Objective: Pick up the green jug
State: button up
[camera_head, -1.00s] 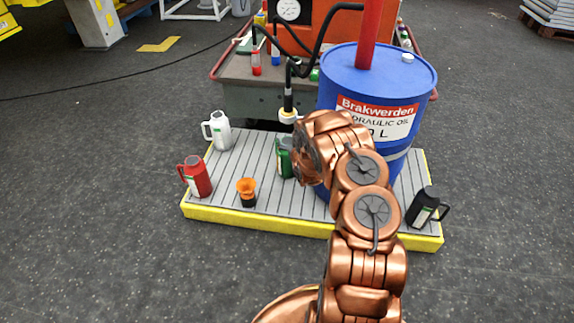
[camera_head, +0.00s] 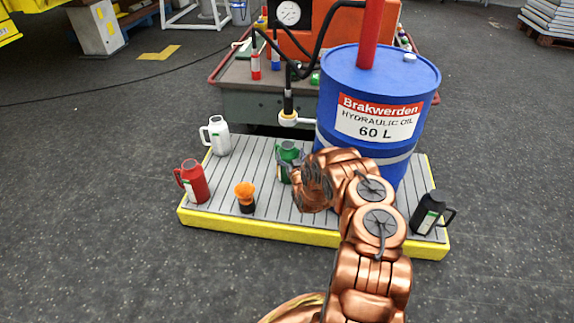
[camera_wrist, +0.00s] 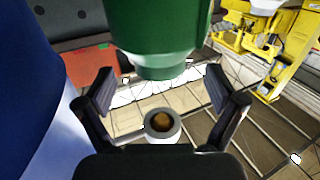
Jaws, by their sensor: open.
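The green jug (camera_head: 288,149) stands on the slatted platform, left of the blue drum. My gripper (camera_head: 288,163) is at the jug in the head view, and its wrist hides part of the jug's right and lower side. In the wrist view the green jug (camera_wrist: 160,35) fills the top centre, ahead of and between the spread fingers of my gripper (camera_wrist: 162,90). The fingers are open, with a visible gap on both sides of the jug. I cannot tell whether either finger touches it.
The blue drum (camera_head: 340,85) stands close on the right, also at left in the wrist view (camera_wrist: 25,90). A nozzle (camera_head: 290,118) hangs just behind the jug. White (camera_head: 218,137), red (camera_head: 194,183) and black (camera_head: 428,213) jugs and an orange-black cup (camera_head: 246,197) share the platform (camera_head: 245,222).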

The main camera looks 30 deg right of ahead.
aim_at(288, 144)
jog(key=shift+r+b+x, duration=0.15)
jog(key=shift+b+x, duration=0.4)
jog(key=shift+x, duration=0.7)
jog(key=shift+r+b+x, duration=0.15)
jog(key=shift+b+x, duration=0.4)
jog(key=shift+x, duration=0.65)
jog(key=shift+c, duration=0.2)
jog(key=shift+r, duration=0.1)
grip_shut()
